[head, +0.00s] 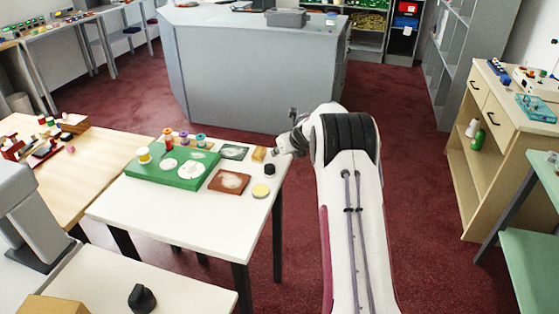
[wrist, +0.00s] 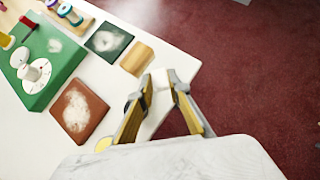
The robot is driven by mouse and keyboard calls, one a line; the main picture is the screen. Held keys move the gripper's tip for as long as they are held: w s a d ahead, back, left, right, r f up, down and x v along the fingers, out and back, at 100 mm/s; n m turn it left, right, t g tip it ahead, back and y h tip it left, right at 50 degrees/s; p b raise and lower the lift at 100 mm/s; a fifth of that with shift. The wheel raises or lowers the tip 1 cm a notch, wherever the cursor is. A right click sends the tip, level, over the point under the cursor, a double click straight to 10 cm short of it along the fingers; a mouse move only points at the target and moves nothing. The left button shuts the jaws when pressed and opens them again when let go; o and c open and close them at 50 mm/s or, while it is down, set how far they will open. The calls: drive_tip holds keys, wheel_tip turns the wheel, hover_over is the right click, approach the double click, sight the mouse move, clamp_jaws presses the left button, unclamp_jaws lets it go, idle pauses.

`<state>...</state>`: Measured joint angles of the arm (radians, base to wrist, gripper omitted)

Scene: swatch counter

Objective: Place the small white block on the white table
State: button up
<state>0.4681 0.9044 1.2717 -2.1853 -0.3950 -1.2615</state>
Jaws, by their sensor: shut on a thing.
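The small white block (wrist: 161,80) shows in the wrist view between the tips of my gripper (wrist: 160,84), which is shut on it. The fingers hide part of the block. In the head view my gripper (head: 281,147) is at the far right corner of the white table (head: 190,226); I cannot make out the block clearly there. The white table also shows in the wrist view (wrist: 72,153), behind the block. I cannot tell whether the block touches the table top.
A wooden block (head: 259,154), dark green swatch (head: 234,152), brown swatch (head: 229,181), black piece (head: 269,170) and yellow disc (head: 261,191) lie near my gripper. A green board (head: 172,178) with spools is further left. The table's front is bare. Red carpet lies beyond its right edge.

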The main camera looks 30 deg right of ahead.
idle(0.3)
drive_tip(key=shift+f, duration=1.9)
drive_tip(key=shift+f, duration=0.15)
drive_tip(key=o, duration=0.5)
drive_tip(key=shift+c, duration=0.2)
drive_tip(key=shift+r, duration=0.2)
drive_tip(key=shift+s+r, duration=0.5)
drive_tip(key=v, duration=1)
drive_tip(key=shift+s+r, duration=0.15)
drive_tip(key=shift+s, duration=0.1)
